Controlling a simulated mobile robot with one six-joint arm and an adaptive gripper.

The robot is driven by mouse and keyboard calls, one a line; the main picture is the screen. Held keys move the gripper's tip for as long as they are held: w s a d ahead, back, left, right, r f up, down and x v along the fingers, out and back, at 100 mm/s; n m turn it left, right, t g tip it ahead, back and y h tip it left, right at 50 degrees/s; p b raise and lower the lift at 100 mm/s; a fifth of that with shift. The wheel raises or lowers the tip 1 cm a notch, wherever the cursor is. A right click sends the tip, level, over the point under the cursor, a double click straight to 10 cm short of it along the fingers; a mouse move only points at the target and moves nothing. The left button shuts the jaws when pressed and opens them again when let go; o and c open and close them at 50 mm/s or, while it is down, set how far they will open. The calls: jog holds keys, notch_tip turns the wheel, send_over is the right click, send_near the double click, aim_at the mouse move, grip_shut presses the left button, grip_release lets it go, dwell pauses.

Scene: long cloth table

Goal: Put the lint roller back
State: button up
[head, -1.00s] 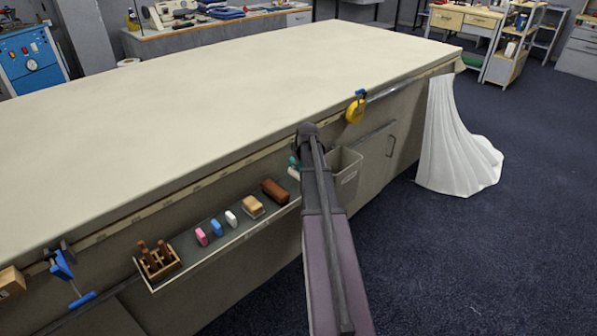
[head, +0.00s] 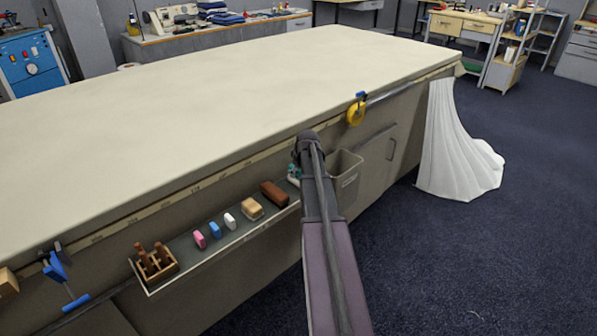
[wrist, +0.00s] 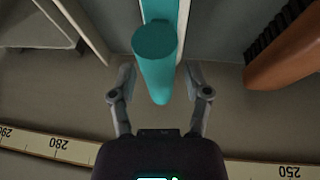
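The lint roller (wrist: 159,78) is teal and fills the middle of the wrist view, its rounded end towards the camera. In the head view only a small teal and white part (head: 293,171) shows at the right end of the rail tray (head: 222,258), partly behind my arm. My gripper (wrist: 159,72) has one finger on each side of the teal part. A narrow gap seems to show on both sides, so it looks open around it. Whether the roller rests fully on the tray is hidden.
A brown brush (head: 273,194) lies left of the roller in the tray. A tan block brush (head: 252,208), small coloured blocks and a wooden holder (head: 155,263) stand further left. A grey bin (head: 345,172) hangs just right. The cloth table (head: 230,90) edge overhangs above.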

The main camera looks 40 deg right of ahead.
jog(key=shift+r, duration=0.1)
dwell(0.3)
jog(key=p+v, duration=1.1)
jog(key=v, duration=0.1)
dwell(0.6)
jog(key=shift+a, duration=0.1)
dwell(0.7)
jog(key=s+a+g+y, duration=0.1)
jog(key=s+a+g, duration=0.1)
jog(key=a, duration=2)
jog(key=s+a+g, duration=0.1)
jog(key=s+a, duration=0.2)
jog(key=a, duration=0.3)
jog(key=s+a+f, duration=0.1)
jog(key=s+a, duration=0.3)
jog(key=a, duration=0.3)
jog(key=s+a+m+g, duration=0.1)
jog(key=s+a, duration=0.2)
jog(key=a, duration=0.4)
jog(key=shift+s+f+g, duration=0.2)
jog(key=shift+s+g, duration=0.1)
notch_tip(320, 180, up, 8)
jog(key=p, duration=0.8)
